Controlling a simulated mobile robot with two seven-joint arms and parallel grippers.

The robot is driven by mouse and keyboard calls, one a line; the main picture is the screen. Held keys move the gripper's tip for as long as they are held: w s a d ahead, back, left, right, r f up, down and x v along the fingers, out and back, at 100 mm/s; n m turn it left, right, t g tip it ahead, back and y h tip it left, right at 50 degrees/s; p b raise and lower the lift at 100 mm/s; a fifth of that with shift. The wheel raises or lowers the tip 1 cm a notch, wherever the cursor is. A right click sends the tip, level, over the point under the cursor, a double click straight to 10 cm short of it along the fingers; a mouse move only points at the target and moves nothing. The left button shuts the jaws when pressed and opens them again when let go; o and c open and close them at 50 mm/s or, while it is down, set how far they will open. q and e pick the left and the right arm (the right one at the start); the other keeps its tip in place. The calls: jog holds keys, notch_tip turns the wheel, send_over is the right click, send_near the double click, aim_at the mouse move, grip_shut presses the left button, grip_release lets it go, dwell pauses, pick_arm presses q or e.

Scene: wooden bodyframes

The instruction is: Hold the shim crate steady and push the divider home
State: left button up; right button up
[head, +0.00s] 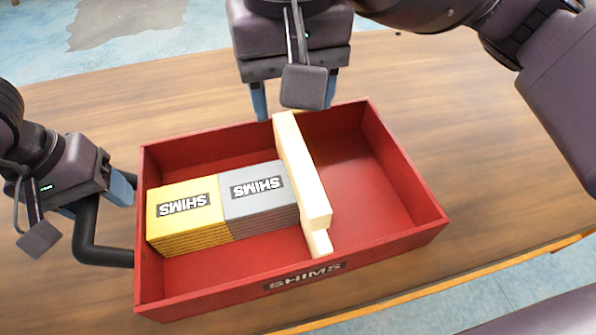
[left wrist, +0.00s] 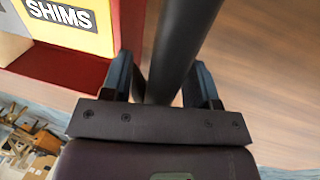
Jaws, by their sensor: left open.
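The red shim crate (head: 390,240) sits on the wooden table, with a black bar handle (head: 86,235) at its left end. The pale wooden divider (head: 303,172) stands across the crate, right of its middle. Its top edge rises above the crate's rim; its seat at the bottom is hidden. My left gripper (head: 110,195) is open at the handle. In the left wrist view the handle (left wrist: 183,45) passes between its spread fingers (left wrist: 163,68). My right gripper (head: 294,98) is open, its fingers spread above the crate's back wall, near the divider's far end.
A yellow stack (head: 184,213) and a grey stack (head: 260,195) of shims stand side by side in the crate, left of the divider. The compartment right of the divider is empty. The table (head: 460,150) is clear to the right; its front edge runs close below the crate.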

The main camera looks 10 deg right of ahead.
pick_arm(q)
notch_tip(320, 180, up, 12)
jog(key=a, duration=0.2)
jog(key=shift+a, duration=0.15)
